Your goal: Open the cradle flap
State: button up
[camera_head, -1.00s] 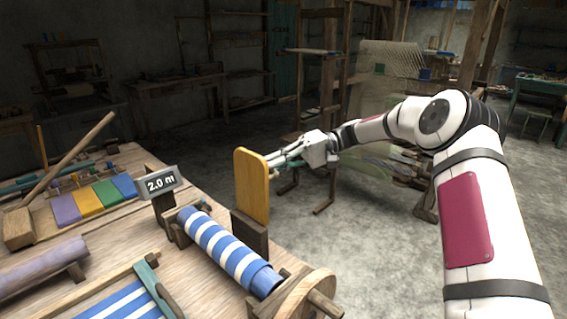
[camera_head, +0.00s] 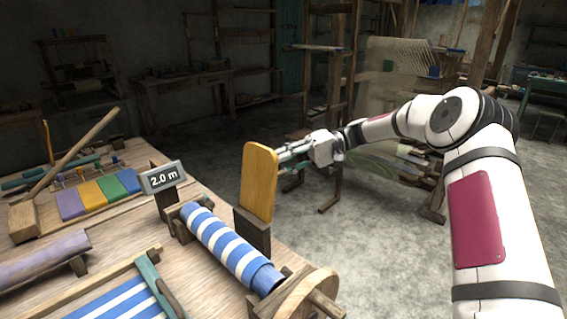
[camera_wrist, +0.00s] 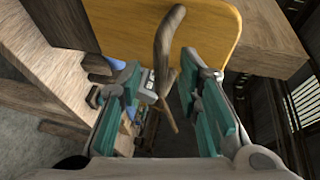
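The cradle flap is a yellow-orange wooden board (camera_head: 259,182) with a rounded top, at the table's right edge beside the striped blue roll. It stands nearly upright, its top leaning a little right. In the wrist view the flap (camera_wrist: 215,28) fills the upper middle, with a curved brown wooden handle (camera_wrist: 164,52) in front of it. My gripper (camera_head: 286,157) is at the flap's right side. In the wrist view its green-padded fingers (camera_wrist: 160,78) are apart, one on each side of the handle. The right finger looks close to the handle; contact cannot be told.
The blue-and-white cloth roll (camera_head: 232,246) lies in its cradle, with a wooden wheel (camera_head: 300,297) at its near end. A "2.0 m" sign (camera_head: 162,178) stands behind it. Open floor lies right of the table.

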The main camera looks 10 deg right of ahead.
jog(key=v, duration=1.2)
jog(key=shift+a, duration=0.1)
jog(key=s+a+r+m+t+h+p, duration=0.1)
jog(key=s+a+r+h+p, duration=0.1)
jog(key=s+a+r+h, duration=0.45)
jog(key=s+a+r+m+h+p, duration=0.15)
jog(key=s+a+r, duration=0.25)
jog(key=s, duration=0.5)
jog(key=s+d+t+h+p, duration=0.2)
jog(key=s+d+t+h, duration=0.1)
jog(key=s, duration=1.2)
jog(key=s+d+m+t+h+p, duration=0.1)
jog(key=s+d+t+h+p, duration=0.1)
jog(key=s, duration=1.3)
jog(key=shift+d+f+t+h+p, duration=0.25)
jog(key=shift+d+t+h+p, duration=0.1)
jog(key=shift+d+t+h, duration=0.7)
